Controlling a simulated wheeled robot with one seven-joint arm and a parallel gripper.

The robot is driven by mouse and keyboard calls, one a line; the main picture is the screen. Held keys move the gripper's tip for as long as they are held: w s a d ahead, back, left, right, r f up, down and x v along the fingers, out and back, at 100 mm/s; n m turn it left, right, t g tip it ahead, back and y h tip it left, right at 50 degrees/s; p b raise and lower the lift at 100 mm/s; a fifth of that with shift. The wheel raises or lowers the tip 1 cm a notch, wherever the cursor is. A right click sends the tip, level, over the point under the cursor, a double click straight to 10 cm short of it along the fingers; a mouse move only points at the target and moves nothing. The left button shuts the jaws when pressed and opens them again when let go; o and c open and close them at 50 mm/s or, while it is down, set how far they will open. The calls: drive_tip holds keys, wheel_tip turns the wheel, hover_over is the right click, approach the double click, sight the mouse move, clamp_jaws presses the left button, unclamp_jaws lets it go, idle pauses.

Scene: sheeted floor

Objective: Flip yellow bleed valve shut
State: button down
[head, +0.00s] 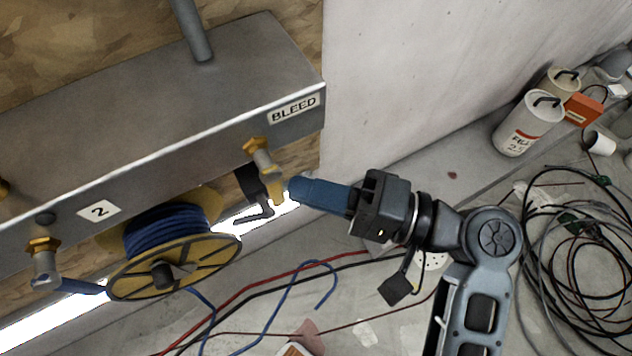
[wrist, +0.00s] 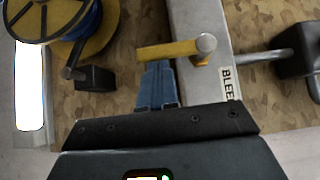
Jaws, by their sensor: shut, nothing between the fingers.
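The yellow bleed valve (head: 262,158) sits at the right end of the grey box's lower front, below the BLEED label (head: 293,108). Its yellow lever (head: 278,190) points downward, away from the box. In the wrist view the lever (wrist: 165,50) runs left from a round metal pivot (wrist: 206,43). My gripper (head: 293,187) has blue fingers, shut with nothing between them. The fingertips (wrist: 158,68) are right beside the lever, on its right side in the head view. I cannot tell whether they touch it.
A yellow reel of blue hose (head: 165,245) hangs left of the valve. A second brass valve (head: 43,255) is at far left, near label 2 (head: 99,210). Cables (head: 580,240) and canisters (head: 528,122) occupy the floor at right. A pale wall (head: 420,80) stands behind.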

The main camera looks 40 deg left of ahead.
sight(274, 203)
drive_tip(key=shift+s+a+f+m+y, duration=0.1)
drive_tip(key=shift+s+f+m+y, duration=0.15)
drive_tip(key=shift+m+y, duration=0.15)
drive_tip(key=shift+s+a+f+m+g+y, duration=0.15)
drive_tip(key=shift+s+m+y, duration=0.25)
drive_tip(key=shift+m, duration=0.1)
drive_tip(key=shift+s+a+f+m+g+y, duration=0.15)
drive_tip(key=shift+s+m+y, duration=0.1)
drive_tip(key=shift+m+y, duration=0.2)
drive_tip(key=m+y, duration=0.1)
drive_tip(key=s+m+y, duration=0.1)
drive_tip(key=shift+s+a+f+m, duration=0.15)
drive_tip(key=shift+s+a+m, duration=0.1)
drive_tip(key=shift+m, duration=0.1)
drive_tip(key=s+a+r+m+t+y+b, duration=0.1)
drive_tip(key=s+a+r+m+t+y, duration=0.1)
drive_tip(key=m, duration=0.7)
drive_tip(key=shift+s+a+r+t+y+b, duration=0.15)
drive_tip(key=shift+s+r+t+y+b, duration=0.3)
drive_tip(key=shift+s+t+y, duration=1.15)
drive_tip(key=shift+s+r+t+h, duration=0.25)
drive_tip(key=shift+r+t, duration=0.05)
drive_tip(key=shift+t, duration=0.1)
